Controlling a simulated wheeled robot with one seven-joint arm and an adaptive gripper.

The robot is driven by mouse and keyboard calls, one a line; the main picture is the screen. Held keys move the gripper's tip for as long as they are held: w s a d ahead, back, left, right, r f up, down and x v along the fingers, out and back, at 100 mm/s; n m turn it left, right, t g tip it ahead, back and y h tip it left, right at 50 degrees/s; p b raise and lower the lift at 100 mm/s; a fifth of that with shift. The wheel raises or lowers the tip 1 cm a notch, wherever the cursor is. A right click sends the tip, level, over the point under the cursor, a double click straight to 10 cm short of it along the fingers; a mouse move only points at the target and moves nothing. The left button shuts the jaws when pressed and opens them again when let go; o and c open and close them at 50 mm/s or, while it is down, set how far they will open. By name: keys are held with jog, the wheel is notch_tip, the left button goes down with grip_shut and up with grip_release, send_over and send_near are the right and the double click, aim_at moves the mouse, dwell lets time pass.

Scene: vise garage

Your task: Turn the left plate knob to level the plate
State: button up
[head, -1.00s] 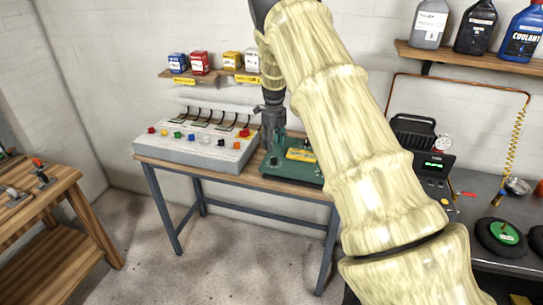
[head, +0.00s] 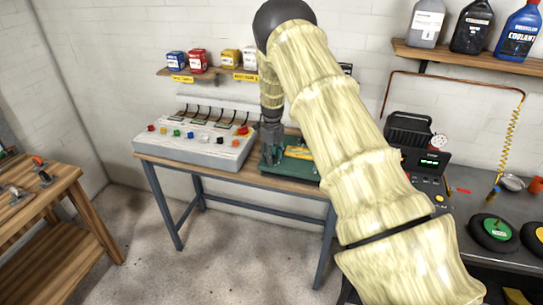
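The green plate (head: 301,174) lies on the right part of the narrow middle table, with a yellow piece (head: 299,153) on top of it. My gripper (head: 270,160) points down at the plate's left end, very close to it. Whether it touches the plate cannot be told. The left plate knob cannot be made out; the gripper covers that end of the plate. The gap between the fingers is too small to read. My arm hides the right end of the plate.
A grey panel (head: 194,148) with coloured knobs stands just left of my gripper. A shelf (head: 205,73) with small boxes hangs behind. A wooden bench (head: 47,205) is at left, and a dark workbench (head: 468,208) with a gauge unit and round discs at right.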

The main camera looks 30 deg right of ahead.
jog(key=c, duration=0.8)
jog(key=shift+f, duration=0.1)
